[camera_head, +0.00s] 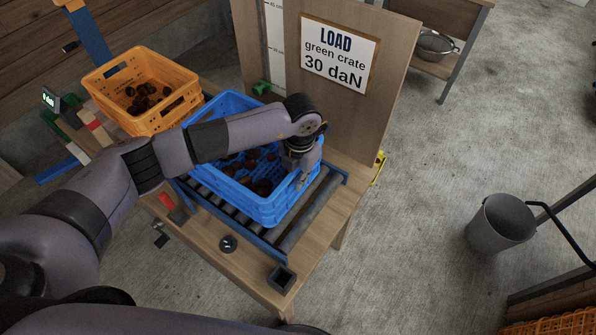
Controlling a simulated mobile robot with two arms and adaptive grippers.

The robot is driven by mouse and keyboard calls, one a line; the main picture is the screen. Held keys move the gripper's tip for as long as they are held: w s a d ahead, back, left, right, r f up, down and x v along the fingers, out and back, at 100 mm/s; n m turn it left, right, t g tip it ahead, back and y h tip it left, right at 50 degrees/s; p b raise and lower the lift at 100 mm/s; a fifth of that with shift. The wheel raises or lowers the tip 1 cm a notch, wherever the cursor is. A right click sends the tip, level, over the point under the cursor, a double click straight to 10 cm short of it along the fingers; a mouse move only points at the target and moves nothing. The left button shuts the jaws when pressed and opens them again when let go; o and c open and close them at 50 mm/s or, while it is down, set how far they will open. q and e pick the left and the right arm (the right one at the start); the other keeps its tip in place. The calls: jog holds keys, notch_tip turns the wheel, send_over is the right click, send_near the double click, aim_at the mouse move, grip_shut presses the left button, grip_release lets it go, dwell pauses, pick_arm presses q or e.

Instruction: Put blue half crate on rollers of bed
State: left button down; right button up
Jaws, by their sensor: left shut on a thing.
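The blue half crate (258,207) sits at the roller bed (312,207), with brown chestnuts inside it. It looks level and over the rollers, but I cannot tell whether its whole base rests on them. My left arm reaches across the crate from the left. My left gripper (301,170) is shut on the crate's right-hand rim; its fingertips are partly hidden by the wrist and the crate wall. My right gripper is not in view.
An orange crate (188,88) with chestnuts stands at the left. A board with a sign (340,55) rises behind the bed. A small dark square cup (282,278) and a black knob (228,243) are at the table's front. A grey bucket (503,222) stands on the floor at right.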

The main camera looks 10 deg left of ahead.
pick_arm(q)
jog(key=c, duration=2.1)
grip_release()
jog(key=o, duration=0.4)
jog(key=shift+s+r, duration=0.1)
jog(key=shift+r, duration=0.1)
jog(key=r+b, duration=0.1)
jog(key=r, duration=0.5)
jog(key=r+b, duration=0.1)
jog(key=r, duration=0.4)
jog(key=shift+d+r, duration=0.2)
jog(key=shift+r, duration=0.2)
jog(key=shift+s+f, duration=0.1)
